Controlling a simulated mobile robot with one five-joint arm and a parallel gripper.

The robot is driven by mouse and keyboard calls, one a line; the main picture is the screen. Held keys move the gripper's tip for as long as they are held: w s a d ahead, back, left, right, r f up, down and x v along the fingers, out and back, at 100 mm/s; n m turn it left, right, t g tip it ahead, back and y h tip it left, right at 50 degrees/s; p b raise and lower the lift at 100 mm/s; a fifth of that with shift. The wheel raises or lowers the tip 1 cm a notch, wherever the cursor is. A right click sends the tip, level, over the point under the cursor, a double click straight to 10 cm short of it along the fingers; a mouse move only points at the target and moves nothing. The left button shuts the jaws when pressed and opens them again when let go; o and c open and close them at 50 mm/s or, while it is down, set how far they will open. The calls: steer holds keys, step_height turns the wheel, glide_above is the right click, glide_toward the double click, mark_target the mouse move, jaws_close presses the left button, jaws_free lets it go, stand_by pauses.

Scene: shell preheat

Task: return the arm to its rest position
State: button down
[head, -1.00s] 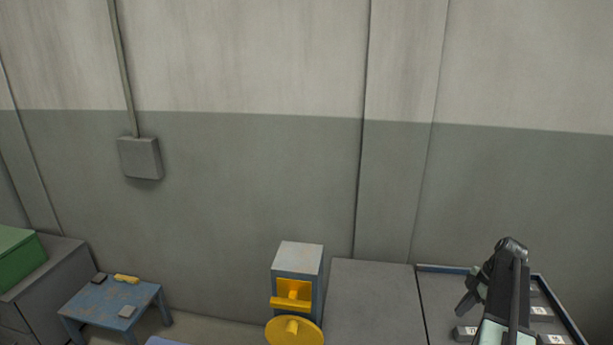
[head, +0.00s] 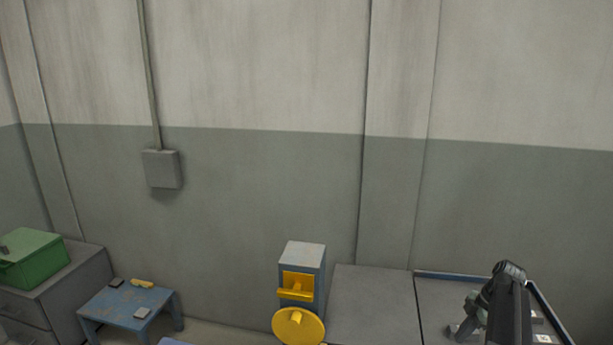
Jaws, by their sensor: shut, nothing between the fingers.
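My arm stands at the lower right of the head view, over the grey bench top with the blue rim (head: 440,273). My gripper (head: 468,322) is at the left side of the arm, pointing down and left, low over that bench top. It is small and partly hidden by my own dark arm link. Its fingers are shut and I see nothing held in them.
A blue-grey machine (head: 304,262) with a yellow front and yellow disc (head: 298,326) stands left of a bare grey bench top (head: 372,300). A blue table (head: 130,308) with small items and a green box (head: 35,262) on a grey cabinet are farther left.

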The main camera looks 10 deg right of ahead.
steer(key=w+a+n+g, duration=0.2)
steer(key=w+a+n, duration=0.1)
steer(key=a, duration=2.3)
steer(key=s+a+m+h, duration=0.1)
steer(key=s+a+m, duration=0.3)
steer(key=m, duration=0.5)
steer(key=s+a+f+m+t+h, duration=0.1)
steer(key=s+a+m+h, duration=0.1)
steer(key=s+a+m, duration=0.2)
steer(key=a+m, duration=0.3)
steer(key=m, duration=0.2)
steer(key=shift+h, duration=0.3)
